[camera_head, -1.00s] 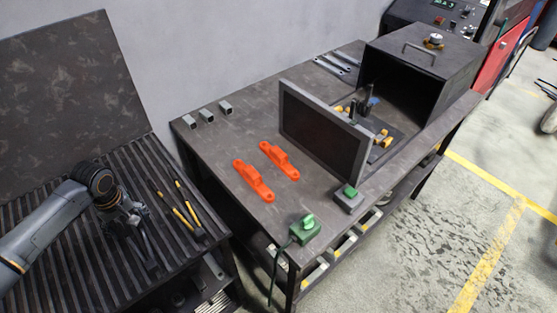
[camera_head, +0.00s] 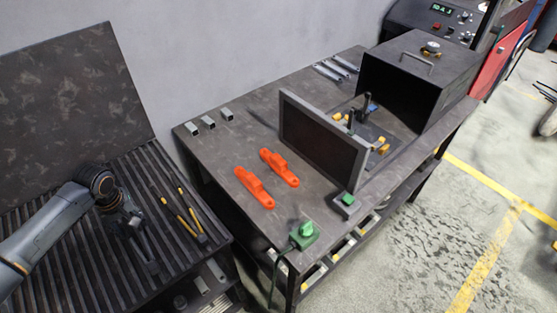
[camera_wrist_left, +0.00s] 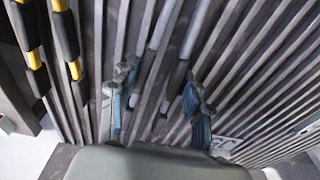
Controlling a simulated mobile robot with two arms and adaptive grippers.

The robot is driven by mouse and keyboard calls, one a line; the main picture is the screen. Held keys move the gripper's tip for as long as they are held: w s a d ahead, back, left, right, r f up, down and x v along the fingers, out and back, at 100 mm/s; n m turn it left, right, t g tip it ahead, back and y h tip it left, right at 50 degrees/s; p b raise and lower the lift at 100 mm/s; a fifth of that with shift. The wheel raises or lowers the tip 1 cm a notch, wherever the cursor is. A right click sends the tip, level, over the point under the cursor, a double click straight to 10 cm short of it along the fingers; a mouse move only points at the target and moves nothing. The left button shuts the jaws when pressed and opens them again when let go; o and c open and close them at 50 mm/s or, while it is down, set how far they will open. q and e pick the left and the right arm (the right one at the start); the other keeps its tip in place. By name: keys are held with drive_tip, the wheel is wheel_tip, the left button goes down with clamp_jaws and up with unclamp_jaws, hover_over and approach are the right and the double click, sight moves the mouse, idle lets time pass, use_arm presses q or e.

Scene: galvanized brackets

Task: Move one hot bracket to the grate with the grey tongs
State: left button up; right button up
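Two orange-red bracket-like pieces lie on the dark bench, a near one (camera_head: 254,188) and a far one (camera_head: 280,168); whether they are hot is not certain. My left gripper (camera_head: 132,218) is low over the slatted grate (camera_head: 85,262). Grey tongs (camera_head: 147,243) seem to lie under it, partly hidden. In the left wrist view, the gripper (camera_wrist_left: 158,105) has its two fingers apart. Grey bars, probably the tongs (camera_wrist_left: 178,78), run between them, and no grip on them shows. My right gripper is out of view.
Yellow-and-black tongs (camera_head: 180,212) lie on the grate right of my gripper. Small grey blocks (camera_head: 208,122) stand at the bench's back. An upright dark panel (camera_head: 322,140) stands before a clamp fixture and an open box (camera_head: 420,75). Green-topped switches (camera_head: 304,234) sit at the front edge.

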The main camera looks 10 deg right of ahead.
use_arm(q)
wheel_tip(320, 180, up, 9)
drive_tip(key=p, duration=0.8)
drive_tip(key=s+d+r, duration=0.6)
drive_tip(key=s, duration=0.4)
drive_tip(key=shift+s+d, duration=0.2)
drive_tip(key=shift+w, duration=0.1)
